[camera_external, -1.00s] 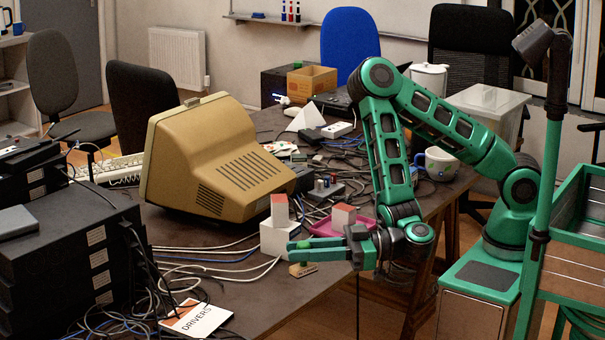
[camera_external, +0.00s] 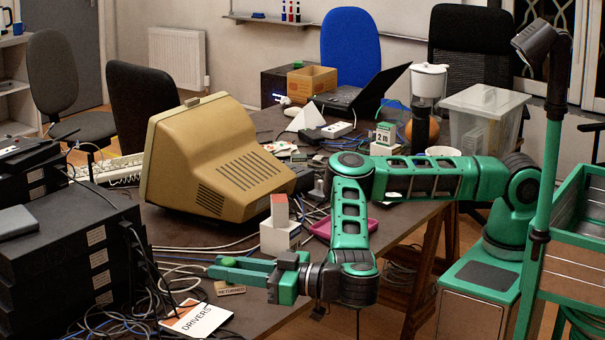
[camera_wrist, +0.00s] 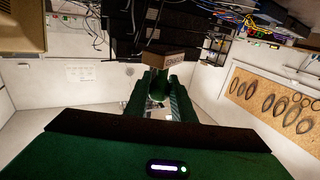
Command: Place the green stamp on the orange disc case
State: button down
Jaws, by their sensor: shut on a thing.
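The green stamp has a wooden base (camera_external: 230,289) marked RETURNED, which hangs just below and beside my gripper (camera_external: 219,267). My gripper is shut on the stamp's green handle, which the fingers mostly hide in the external view. In the wrist view my gripper (camera_wrist: 157,88) holds the stamp, with its brown base (camera_wrist: 166,58) beyond the fingertips. The disc case (camera_external: 200,318), white with orange parts and marked DRIVERS, lies at the table's front left. The stamp is up and to the right of it in the external view, apart from it.
Loose cables (camera_external: 165,275) lie around the case. Black stacked units (camera_external: 70,250) stand to its left. A white box (camera_external: 279,238) with a red-topped block on it stands behind my gripper. A beige monitor (camera_external: 215,160) stands farther back. A pink tray (camera_external: 325,228) is partly behind my arm.

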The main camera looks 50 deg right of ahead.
jog(key=w+a+f+m+h, duration=0.1)
jog(key=w+f+m+h, duration=0.1)
jog(key=w+f+h, duration=0.1)
jog(key=t, duration=0.1)
send_over(193, 319)
notch_tip(193, 319, down, 7)
jog(key=shift+a, duration=0.1)
jog(key=shift+f, duration=1.95)
jog(key=c, duration=1.5)
grip_release()
jog(key=shift+f, duration=0.1)
